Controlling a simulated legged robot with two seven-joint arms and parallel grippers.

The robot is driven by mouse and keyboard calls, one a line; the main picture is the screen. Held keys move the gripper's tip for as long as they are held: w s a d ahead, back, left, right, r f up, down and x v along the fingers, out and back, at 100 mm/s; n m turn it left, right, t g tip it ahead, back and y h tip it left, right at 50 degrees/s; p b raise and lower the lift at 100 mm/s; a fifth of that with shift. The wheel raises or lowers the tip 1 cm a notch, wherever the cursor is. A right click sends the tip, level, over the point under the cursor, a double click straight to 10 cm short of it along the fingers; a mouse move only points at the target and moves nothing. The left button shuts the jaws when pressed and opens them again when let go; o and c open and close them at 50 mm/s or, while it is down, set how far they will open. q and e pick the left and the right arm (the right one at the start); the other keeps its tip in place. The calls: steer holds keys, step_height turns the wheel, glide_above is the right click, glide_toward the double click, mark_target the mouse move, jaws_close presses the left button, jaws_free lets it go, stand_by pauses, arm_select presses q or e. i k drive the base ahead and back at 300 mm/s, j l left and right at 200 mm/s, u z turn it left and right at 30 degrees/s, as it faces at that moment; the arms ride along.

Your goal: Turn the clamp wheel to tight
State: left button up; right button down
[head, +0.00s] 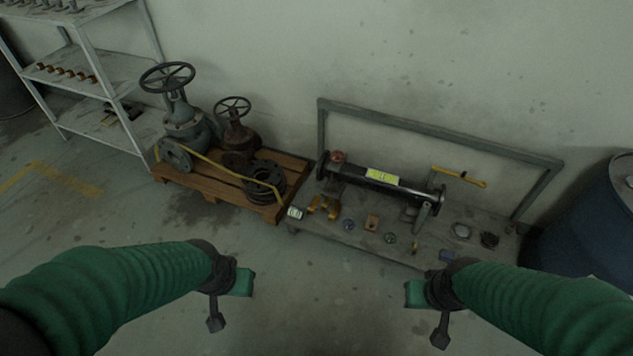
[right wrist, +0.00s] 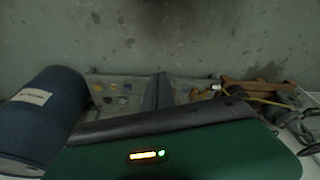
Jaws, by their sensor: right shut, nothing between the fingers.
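A dark pipe (head: 382,182) with flanged ends and a yellow label lies across a low grey bench. A small red round part (head: 337,157) sits at its left end; I cannot tell whether it is the clamp wheel. Two gate valves with handwheels, a large one (head: 167,78) and a smaller one (head: 232,109), stand on a wooden pallet. My left gripper (head: 225,305) and right gripper (head: 430,318) are in front of the pallet and bench, apart from everything. The right is shut and empty. The left's finger gap is not clear.
The bench (head: 462,262) carries several small parts and a yellow-handled tool (head: 459,177). A grey frame (head: 440,131) rises behind it. A blue drum (head: 590,222) stands at right, also in the right wrist view (right wrist: 38,122). Shelves (head: 97,88) stand at left. Floor between my arms is clear.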

mark_target(335, 158)
steer(key=i+j+u, duration=0.15)
steer(key=i+j, duration=0.15)
steer(key=i, duration=0.3)
steer(key=i+j+u, duration=0.15)
steer(key=i, duration=0.4)
steer(key=i+j+u, duration=0.15)
steer(key=i, duration=0.45)
